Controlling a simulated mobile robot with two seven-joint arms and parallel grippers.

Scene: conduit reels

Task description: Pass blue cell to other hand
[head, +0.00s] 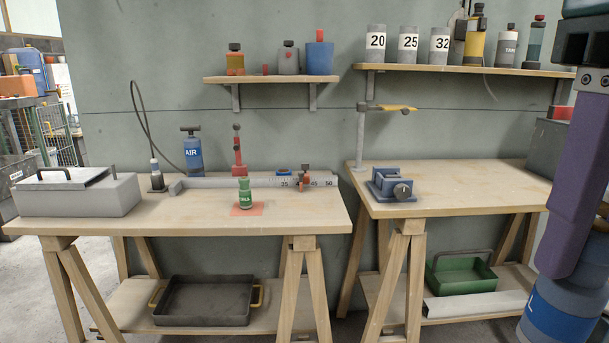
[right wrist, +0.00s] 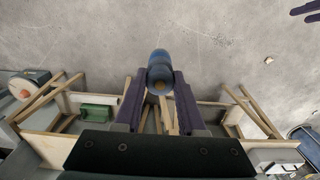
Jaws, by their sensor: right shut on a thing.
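The blue cell (head: 562,312) is at the bottom right of the head view, cut off by the frame edge, with part of a white letter showing. In the right wrist view the blue cell (right wrist: 160,66) sits between the two purple fingers of my right gripper (right wrist: 160,80), which is shut on it. The cell is held above the floor, clear of the benches. Purple fingers of my left gripper (right wrist: 307,12) show at the top right corner of the right wrist view, apart from the cell. They are cut off, so their opening is unclear.
The right bench (head: 450,181) carries a blue vise (head: 391,185). A grey toolbox (head: 78,196) is at far left. Open floor shows in the right wrist view.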

